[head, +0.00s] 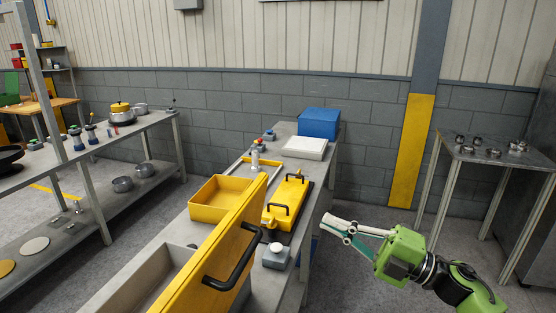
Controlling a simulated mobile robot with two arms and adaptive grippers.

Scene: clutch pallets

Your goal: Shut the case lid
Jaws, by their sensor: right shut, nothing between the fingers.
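The case lid (205,265) is a yellow panel with a black handle. It stands up at a steep tilt along the right side of a grey open case (140,275) on the bench, so the case is open. My right gripper (328,222) is shut and empty. It appears to the right of the lid in the picture, by the bench's right edge, and does not touch the lid. My left gripper is out of view.
A yellow tray (217,190), a yellow block with black handles (288,196) and a grey button box (276,254) share the bench. A blue bin (319,122) stands at its far end. A side table (490,152) is at right; floor between looks clear.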

